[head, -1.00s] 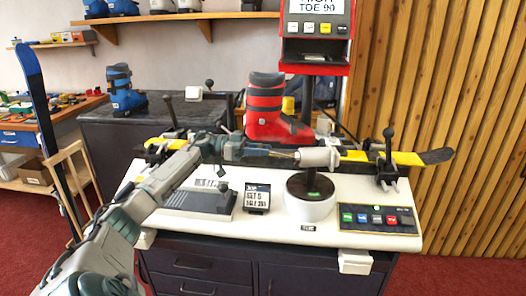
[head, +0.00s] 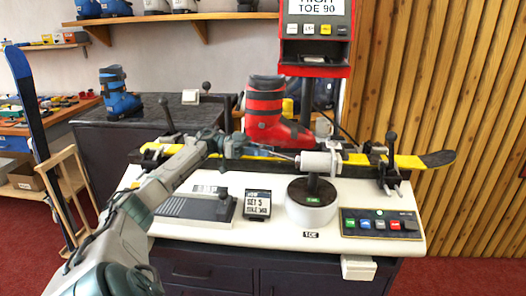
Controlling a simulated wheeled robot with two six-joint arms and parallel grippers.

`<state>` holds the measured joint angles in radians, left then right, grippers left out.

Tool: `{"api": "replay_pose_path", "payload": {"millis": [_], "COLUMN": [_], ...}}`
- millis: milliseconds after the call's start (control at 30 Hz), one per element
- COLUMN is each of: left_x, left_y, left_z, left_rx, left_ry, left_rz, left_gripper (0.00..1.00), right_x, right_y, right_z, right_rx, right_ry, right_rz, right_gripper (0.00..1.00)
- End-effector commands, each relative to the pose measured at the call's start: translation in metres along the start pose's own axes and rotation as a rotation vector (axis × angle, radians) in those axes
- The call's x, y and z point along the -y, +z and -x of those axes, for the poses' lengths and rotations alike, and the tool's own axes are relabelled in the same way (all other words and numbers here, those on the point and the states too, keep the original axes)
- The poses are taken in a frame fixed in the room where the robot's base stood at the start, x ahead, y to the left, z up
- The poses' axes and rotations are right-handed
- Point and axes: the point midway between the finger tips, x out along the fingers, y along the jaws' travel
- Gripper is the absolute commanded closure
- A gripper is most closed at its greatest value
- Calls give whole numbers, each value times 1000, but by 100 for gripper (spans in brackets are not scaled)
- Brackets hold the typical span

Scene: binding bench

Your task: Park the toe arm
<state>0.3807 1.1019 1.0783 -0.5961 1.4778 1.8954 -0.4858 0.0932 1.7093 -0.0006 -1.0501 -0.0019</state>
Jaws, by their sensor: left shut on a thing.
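The toe arm (head: 318,163) is a pale cylinder on a dark post. The post rises from a round white base (head: 313,212) at the bench front, beside a "TOE" label. A thin rod runs left from the cylinder towards my left gripper (head: 281,154). The gripper is shut on this rod side of the toe arm, in front of the ski; the exact grip point is hard to make out. A yellow and black ski (head: 425,160) lies across the bench behind them. A red boot (head: 265,105) stands on the ski. My right gripper is out of view.
A small display (head: 257,203) reads "SET 5". A button panel (head: 381,223) is at the right front. Clamps with black knobs (head: 391,137) stand at both ski ends. A red machine (head: 317,70) reading "TOE 90" stands behind. A dark counter is at left.

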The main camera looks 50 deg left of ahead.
Motion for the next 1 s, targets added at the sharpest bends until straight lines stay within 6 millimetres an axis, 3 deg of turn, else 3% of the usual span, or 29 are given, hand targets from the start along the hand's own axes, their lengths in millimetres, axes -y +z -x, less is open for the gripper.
{"api": "replay_pose_path", "payload": {"millis": [33, 100, 133, 467, 567, 700, 1000], "left_x": [1, 1, 1, 1, 1, 2, 3], "left_y": [-3, -3, -3, -1, 0, 0, -1], "left_z": [1, 1, 1, 4, 15, 43, 96], "left_rx": [-4, -4, -4, -2, -2, -2, -5], "left_ry": [-6, -6, -6, -4, -5, -7, -7], "left_rz": [-3, -3, -2, -1, -1, -1, -3], "left_gripper": [62, 48, 46, 46, 46, 46, 46], "right_x": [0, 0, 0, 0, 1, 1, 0], "right_y": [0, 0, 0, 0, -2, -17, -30], "right_z": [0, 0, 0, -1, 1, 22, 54], "right_rx": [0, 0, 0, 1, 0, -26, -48], "right_ry": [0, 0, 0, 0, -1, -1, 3], "right_rz": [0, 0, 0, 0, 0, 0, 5], "right_gripper": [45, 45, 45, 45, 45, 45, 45]}}
